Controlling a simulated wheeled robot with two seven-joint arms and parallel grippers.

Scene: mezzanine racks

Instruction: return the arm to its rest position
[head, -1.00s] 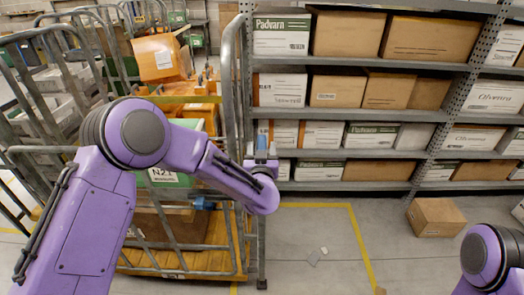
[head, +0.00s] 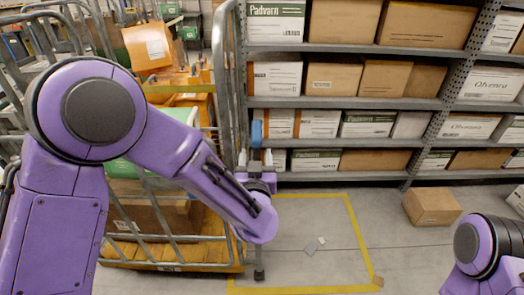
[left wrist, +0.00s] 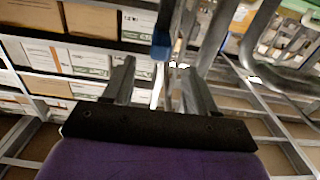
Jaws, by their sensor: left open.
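My left arm comes in from the left in the head view and reaches across the front of the metal roll cage (head: 228,90). My left gripper (head: 256,158) is at its end, beside the cage's right upright and in front of the shelving. In the left wrist view the two fingers (left wrist: 158,90) stand wide apart with nothing clearly held. A small blue piece (left wrist: 161,45) shows just beyond the fingertips; I cannot tell what it belongs to or whether it touches them. Part of my right arm shows at the lower right; its gripper is out of view.
The roll cage holds orange crates and boxes, including a tilted orange box (head: 148,45). Grey shelving (head: 350,102) with many cartons fills the back. A brown carton (head: 432,206) sits on the floor at right.

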